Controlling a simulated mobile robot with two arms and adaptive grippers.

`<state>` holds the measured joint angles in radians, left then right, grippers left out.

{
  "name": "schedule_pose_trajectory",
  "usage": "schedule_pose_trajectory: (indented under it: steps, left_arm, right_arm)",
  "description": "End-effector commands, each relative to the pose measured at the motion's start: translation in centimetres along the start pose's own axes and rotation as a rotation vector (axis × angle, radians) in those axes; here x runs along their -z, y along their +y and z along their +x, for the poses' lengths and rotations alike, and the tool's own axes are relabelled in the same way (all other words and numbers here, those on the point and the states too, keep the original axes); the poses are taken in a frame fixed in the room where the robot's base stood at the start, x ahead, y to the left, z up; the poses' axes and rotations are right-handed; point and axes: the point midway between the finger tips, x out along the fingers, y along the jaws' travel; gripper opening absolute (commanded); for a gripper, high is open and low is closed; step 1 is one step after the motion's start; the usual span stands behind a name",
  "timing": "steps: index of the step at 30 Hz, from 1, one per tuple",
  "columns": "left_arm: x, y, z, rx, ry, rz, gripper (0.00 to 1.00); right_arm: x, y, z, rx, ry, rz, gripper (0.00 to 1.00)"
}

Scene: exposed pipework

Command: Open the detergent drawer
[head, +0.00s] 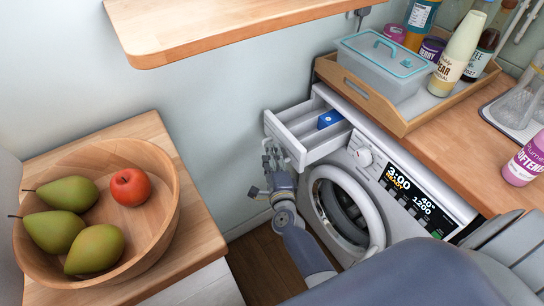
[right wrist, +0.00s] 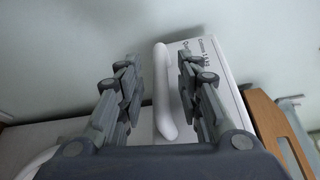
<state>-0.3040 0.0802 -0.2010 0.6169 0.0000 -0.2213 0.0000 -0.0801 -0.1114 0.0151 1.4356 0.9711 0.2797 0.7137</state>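The washing machine (head: 323,165) stands under the wooden counter, its round door shut. Its white detergent drawer (head: 285,139) is pulled out at the upper left of the front, showing its compartments and a blue insert (head: 329,118). My right gripper (head: 270,158) is at the drawer's front face. In the right wrist view, the fingers of my right gripper (right wrist: 158,78) are apart, one on each side of the white handle (right wrist: 162,95), with a visible gap at the left finger. Contact at the right finger is unclear. My left gripper is not in view.
A wooden bowl (head: 165,215) with several pears and a red apple stands on a wooden cabinet at the left. A wooden shelf (head: 205,28) juts out above. A wooden tray (head: 327,73) with a lidded box and bottles sits on the counter above the machine.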

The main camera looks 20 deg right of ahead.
Motion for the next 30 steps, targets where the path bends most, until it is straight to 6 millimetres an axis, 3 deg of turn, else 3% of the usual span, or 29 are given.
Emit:
schedule_pose_trajectory:
  steps: [8, 21, 30]
  left_arm:
    - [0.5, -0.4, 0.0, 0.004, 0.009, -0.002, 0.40]
    - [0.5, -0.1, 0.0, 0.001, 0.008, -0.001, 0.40]
    - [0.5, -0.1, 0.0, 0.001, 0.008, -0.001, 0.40]
  right_arm:
    - [0.0, 0.1, -0.8, -0.001, -0.001, -0.001, 0.33]
    - [0.1, 0.1, -9.1, -0.003, 0.000, 0.000, 0.33]
    - [0.0, 0.0, -11.9, 0.000, 0.000, -0.001, 0.33]
